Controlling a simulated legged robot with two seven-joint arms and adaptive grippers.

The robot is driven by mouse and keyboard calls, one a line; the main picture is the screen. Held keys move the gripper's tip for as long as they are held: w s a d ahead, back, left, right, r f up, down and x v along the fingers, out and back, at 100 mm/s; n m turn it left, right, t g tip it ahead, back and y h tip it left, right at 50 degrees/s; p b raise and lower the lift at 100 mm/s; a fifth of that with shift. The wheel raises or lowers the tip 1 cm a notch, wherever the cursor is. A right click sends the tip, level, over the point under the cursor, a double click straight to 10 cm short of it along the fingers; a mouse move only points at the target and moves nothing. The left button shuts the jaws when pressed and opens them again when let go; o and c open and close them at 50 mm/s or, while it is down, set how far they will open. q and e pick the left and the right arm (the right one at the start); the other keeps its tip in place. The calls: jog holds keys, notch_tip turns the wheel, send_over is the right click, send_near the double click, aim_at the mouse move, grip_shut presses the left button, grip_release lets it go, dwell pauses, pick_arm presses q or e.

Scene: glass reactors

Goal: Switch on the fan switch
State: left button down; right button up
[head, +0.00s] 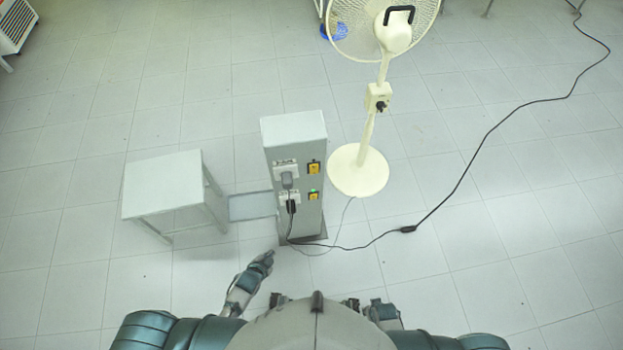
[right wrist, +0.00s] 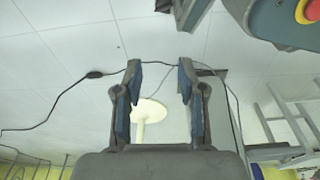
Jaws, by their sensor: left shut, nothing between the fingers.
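A grey pillar (head: 292,131) stands in the middle of the head view, with two yellow switches on its front: an upper one (head: 314,168) and a lower one (head: 313,196), with a small green light by the lower. Plugs sit in the sockets left of them. I cannot tell which switch is the fan's. The cream fan (head: 358,170) stands behind the pillar to the right; its base shows in the right wrist view (right wrist: 150,111). My left gripper (head: 266,259) is shut and empty, low and left of the pillar's foot. My right gripper (right wrist: 159,75) is open and empty.
A white table (head: 165,185) stands left of the pillar. A black cable (head: 452,190) with an inline block (head: 408,229) runs over the floor to the right. A white unit (head: 14,25) is at the far left corner. The tiled floor is otherwise mostly clear.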

aim_at(314, 170)
pick_arm(q)
jog(key=w+d+r+m+t+h, duration=0.2)
jog(key=w+d+r+m, duration=0.1)
jog(key=r, duration=0.4)
jog(key=w+d+r+m+t+h, duration=0.2)
jog(key=w+d+r+m, duration=0.1)
jog(key=r+m, duration=0.3)
jog(key=w+d+r+m+t+h, duration=0.2)
jog(key=w+d+r+m+h, duration=0.1)
jog(key=r, duration=0.4)
jog(key=shift+w+d+r+m+b, duration=0.3)
jog(key=shift+w+r+m, duration=0.05)
jog(key=shift+m, duration=0.35)
pick_arm(e)
jog(key=shift+w+a+r, duration=0.1)
jog(key=shift+w+r, duration=0.2)
jog(key=shift+r, duration=0.2)
jog(key=shift+w+r, duration=0.25)
jog(key=shift+r, duration=0.25)
